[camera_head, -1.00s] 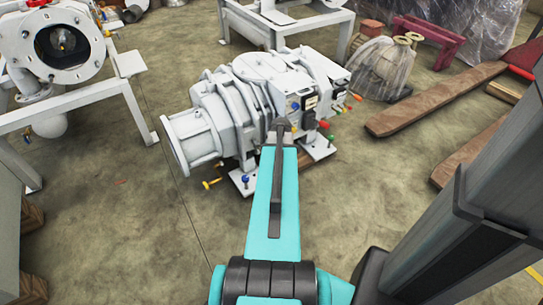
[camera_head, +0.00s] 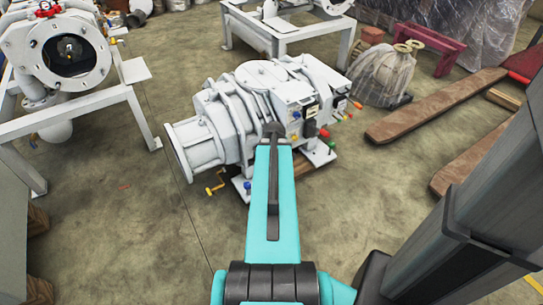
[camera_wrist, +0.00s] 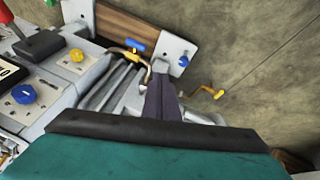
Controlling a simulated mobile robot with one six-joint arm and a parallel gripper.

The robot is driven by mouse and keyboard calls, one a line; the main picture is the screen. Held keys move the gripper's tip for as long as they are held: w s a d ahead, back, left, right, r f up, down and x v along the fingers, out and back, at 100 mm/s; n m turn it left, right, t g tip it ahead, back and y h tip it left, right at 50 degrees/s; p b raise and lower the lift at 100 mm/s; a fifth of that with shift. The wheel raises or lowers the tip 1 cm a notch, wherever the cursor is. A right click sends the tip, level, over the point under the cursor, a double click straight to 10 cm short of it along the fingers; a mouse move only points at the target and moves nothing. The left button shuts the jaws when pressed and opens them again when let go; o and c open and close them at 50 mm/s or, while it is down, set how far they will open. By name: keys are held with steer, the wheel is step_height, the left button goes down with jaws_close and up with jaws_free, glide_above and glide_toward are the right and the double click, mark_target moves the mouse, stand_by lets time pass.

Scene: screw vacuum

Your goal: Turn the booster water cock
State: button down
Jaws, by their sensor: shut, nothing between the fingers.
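The white pump unit (camera_head: 258,80) stands on the floor with several coloured cocks and knobs. Which is the booster water cock, I cannot tell. A yellow cock handle (camera_head: 215,183) sticks out low at its left; it also shows in the wrist view (camera_wrist: 220,93). A blue cock handle (camera_wrist: 135,45) sits on a pipe, with a blue knob (camera_wrist: 183,61) right of it near a white plate. My gripper (camera_wrist: 161,75) points in among these parts, fingers together and empty. The yellow handle is apart from it, to the right. In the head view my arm hides the fingertips.
A white frame with a round flange (camera_head: 112,97) stands left. Wooden beams (camera_head: 436,105) lie right. Floor left of the pump is clear.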

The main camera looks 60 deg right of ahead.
steer(key=shift+a+r+p, duration=0.65)
steer(key=shift+a+p, duration=0.2)
steer(key=shift+p, duration=0.25)
steer(key=shift+a+p, duration=0.1)
steer(key=shift+p, duration=0.2)
steer(key=p, duration=0.1)
steer(key=a+p, duration=0.1)
steer(key=p, duration=0.1)
steer(key=shift+w+a+r, duration=0.1)
steer(key=shift+r, duration=0.2)
steer(key=shift+a, duration=0.1)
